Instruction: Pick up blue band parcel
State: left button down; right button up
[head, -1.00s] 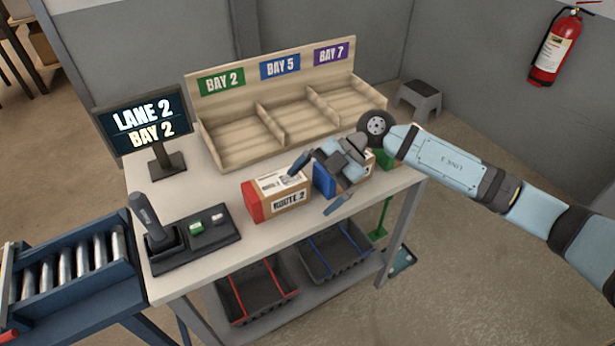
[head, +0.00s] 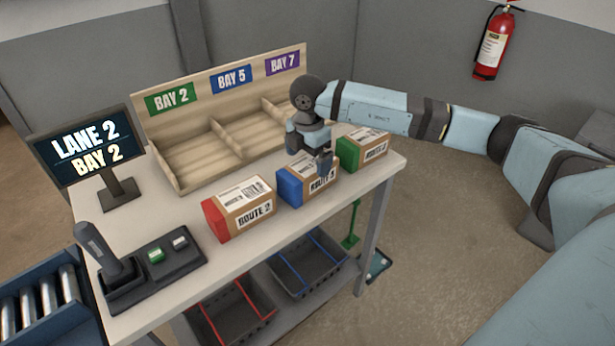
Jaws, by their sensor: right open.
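The blue band parcel (head: 291,188) is a brown box with a blue end and a white label. It sits on the table between the red-ended parcel and the green-ended parcel. My right gripper (head: 322,165) is over the right part of the blue band parcel, pointing down, and hides part of its top and label. It is open; I cannot tell whether its fingers touch the box. My left gripper is not in view.
The red parcel (head: 240,207) and green parcel (head: 362,148) stand close on either side. A wooden bay rack (head: 180,125) is behind. A lane screen (head: 88,145) and a lever panel (head: 150,265) are at the left. Bins (head: 308,262) lie on the lower shelf.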

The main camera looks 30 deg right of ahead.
aim_at(308, 164)
jog(key=shift+w+d+f, duration=0.1)
jog(key=shift+w+f, duration=0.05)
jog(key=shift+f, duration=1.35)
jog(key=shift+w+d+f, duration=0.1)
jog(key=shift+f, duration=1.35)
jog(key=c, duration=1)
jog(key=shift+r, duration=0.1)
jog(key=shift+c, duration=0.5)
jog(key=shift+r, duration=0.1)
